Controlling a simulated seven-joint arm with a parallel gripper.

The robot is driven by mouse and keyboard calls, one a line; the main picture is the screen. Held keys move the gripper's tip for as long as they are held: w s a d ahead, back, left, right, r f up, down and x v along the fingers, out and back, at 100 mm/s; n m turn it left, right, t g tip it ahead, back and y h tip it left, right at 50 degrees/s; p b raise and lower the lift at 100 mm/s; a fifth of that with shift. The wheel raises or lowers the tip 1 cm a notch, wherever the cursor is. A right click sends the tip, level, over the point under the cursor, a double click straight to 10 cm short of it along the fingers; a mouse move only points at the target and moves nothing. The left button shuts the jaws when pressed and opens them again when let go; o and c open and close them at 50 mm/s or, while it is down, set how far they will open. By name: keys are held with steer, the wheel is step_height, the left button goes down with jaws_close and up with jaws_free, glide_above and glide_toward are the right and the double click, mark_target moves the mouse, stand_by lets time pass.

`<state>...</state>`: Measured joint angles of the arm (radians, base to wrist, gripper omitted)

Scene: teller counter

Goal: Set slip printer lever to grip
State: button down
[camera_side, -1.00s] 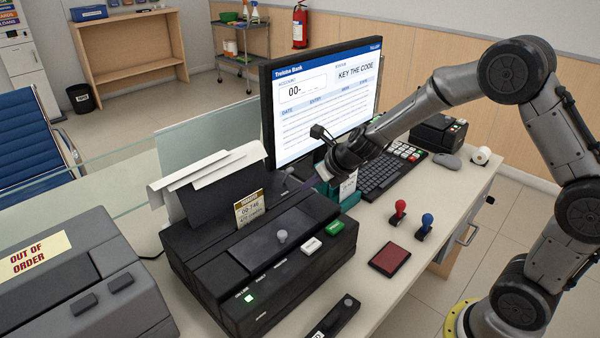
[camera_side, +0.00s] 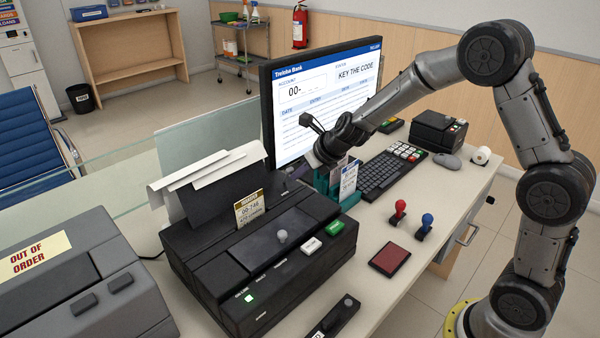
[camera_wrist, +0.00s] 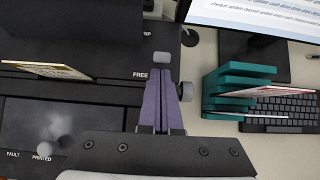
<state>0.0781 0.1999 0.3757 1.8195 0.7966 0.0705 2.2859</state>
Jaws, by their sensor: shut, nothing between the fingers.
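The slip printer (camera_side: 250,270) is a black machine with white paper on top and a card in its front. In the wrist view its top (camera_wrist: 105,92) carries the word FREE and, farther up, a partly hidden label ending in "RIP". The lever's grey cap (camera_wrist: 161,57) stands by the FREE label at the printer's right edge. My gripper (camera_wrist: 160,88) has its purple fingers together, just below the cap in the wrist view. No gap to the cap is clear, so I cannot tell if they touch. In the side view my fingertips are hard to make out beside the monitor.
A teal slip holder (camera_wrist: 238,80) stands close to the right of my fingers. The monitor (camera_side: 320,100) and keyboard (camera_side: 385,172) are just beyond. A grey side knob (camera_wrist: 187,91) sits right beside the fingers. Two stamps and a red pad (camera_side: 388,260) lie nearer the front.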

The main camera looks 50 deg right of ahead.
steer(key=shift+w+r, duration=0.3)
stand_by(0.6)
steer(key=shift+w+r, duration=0.5)
steer(key=shift+w, duration=0.35)
steer(key=shift+w+r, duration=0.25)
steer(key=shift+w, duration=0.55)
steer(key=shift+w+r, duration=0.2)
steer(key=shift+w, duration=0.6)
steer(key=shift+r, duration=0.2)
steer(key=shift+r, duration=0.6)
steer(key=shift+s, duration=0.1)
